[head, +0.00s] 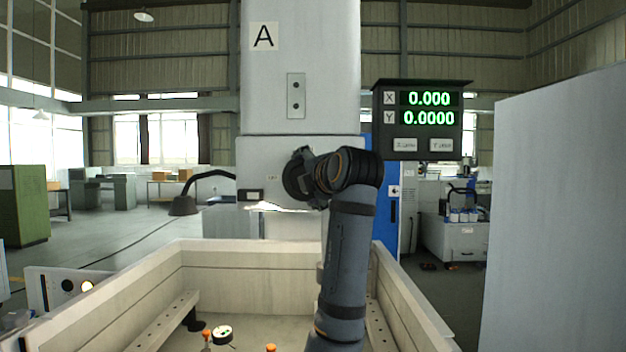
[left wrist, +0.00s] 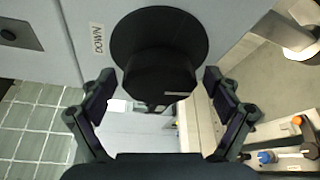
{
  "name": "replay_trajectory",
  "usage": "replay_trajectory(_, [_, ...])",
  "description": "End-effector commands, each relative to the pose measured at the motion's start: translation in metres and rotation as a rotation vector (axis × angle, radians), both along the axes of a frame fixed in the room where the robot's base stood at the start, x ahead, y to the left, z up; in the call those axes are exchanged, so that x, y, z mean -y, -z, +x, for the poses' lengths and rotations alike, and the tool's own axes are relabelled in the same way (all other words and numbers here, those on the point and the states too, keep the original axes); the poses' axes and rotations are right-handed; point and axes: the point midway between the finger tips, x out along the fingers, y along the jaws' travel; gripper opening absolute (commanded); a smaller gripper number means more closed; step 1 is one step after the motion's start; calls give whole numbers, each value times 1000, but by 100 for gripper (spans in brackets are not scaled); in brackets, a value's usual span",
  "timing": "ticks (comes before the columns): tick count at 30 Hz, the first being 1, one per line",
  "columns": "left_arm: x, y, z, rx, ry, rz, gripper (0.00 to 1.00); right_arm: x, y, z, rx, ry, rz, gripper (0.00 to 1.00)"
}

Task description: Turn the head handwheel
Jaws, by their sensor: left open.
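The head handwheel (left wrist: 158,30) shows in the left wrist view as a black round disc with a faceted black knob standing out toward me. It sits on the light grey head, with a "DOWN" label (left wrist: 97,38) to its left. My left gripper (left wrist: 160,82) is open, one finger on each side of the knob, with a visible gap on both sides. In the head view my left arm rises in front of the machine head (head: 300,70) and bends left at the wrist. It hides much of the wheel area, and the fingers cannot be made out there. My right gripper is not in view.
An open pale tank (head: 250,255) surrounds the space below, with a dial gauge (head: 222,334) and orange-topped items inside. A readout (head: 425,118) shows X 0.000 and Y 0.0000 at right. A black lamp (head: 184,205) hangs left of the head. A large grey panel (head: 560,210) stands right.

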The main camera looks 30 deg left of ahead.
Motion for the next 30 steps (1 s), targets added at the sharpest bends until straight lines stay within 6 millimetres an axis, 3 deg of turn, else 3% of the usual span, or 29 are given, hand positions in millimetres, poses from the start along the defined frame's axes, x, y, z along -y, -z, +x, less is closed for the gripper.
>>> replay_trajectory(6, [44, -6, -31, 2, 7, -4, 90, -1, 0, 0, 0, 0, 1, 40])
replay_trajectory(13, [76, -11, -56, 1, 5, -3, 90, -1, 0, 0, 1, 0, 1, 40])
replay_trajectory(25, [83, -13, -63, -1, 0, -1, 90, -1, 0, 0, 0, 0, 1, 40])
replay_trajectory(30, [65, -1, -50, -135, 48, 154, 90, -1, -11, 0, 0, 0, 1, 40])
